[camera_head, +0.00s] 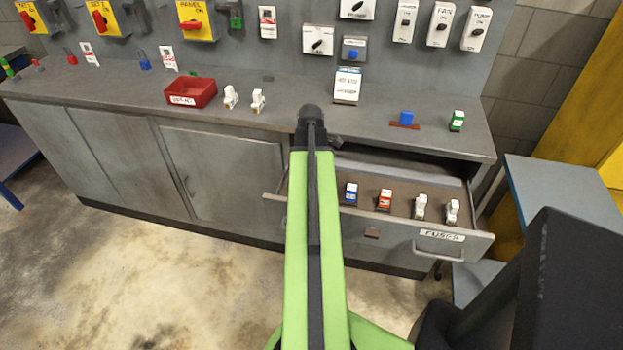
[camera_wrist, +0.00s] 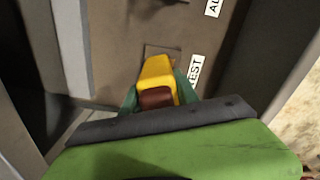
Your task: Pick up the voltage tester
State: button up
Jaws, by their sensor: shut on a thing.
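The voltage tester (camera_wrist: 156,70), a yellow body with a dark red-brown part, shows in the wrist view. My gripper (camera_wrist: 158,98) is shut on it, with a green finger at each side. A square outline on the brown drawer floor lies just beyond the tester, beside a label reading "EST" (camera_wrist: 195,72). I cannot tell whether the tester touches the floor. In the head view, my arm hides the gripper and the tester.
The fuse drawer (camera_head: 440,243) is pulled out under the bench, with several fuses standing in it. The bench top (camera_head: 385,130) holds a red bin (camera_head: 190,93), two white fuses and a white card box. A blue-grey table (camera_head: 570,195) stands at right.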

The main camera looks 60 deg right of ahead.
grip_shut()
jog(key=shift+r, duration=0.1)
jog(key=shift+r+p, duration=0.2)
jog(key=shift+p, duration=0.15)
jog(key=r+p, duration=0.4)
jog(key=shift+s+r+p, duration=0.2)
jog(key=shift+r+p, duration=0.1)
jog(key=shift+r, duration=0.05)
jog(key=s+d+r+p, duration=0.1)
jog(key=s+r+p, duration=0.4)
jog(key=s, duration=0.6)
jog(key=shift+s+r+p, duration=0.15)
jog(key=shift+r+p, duration=0.25)
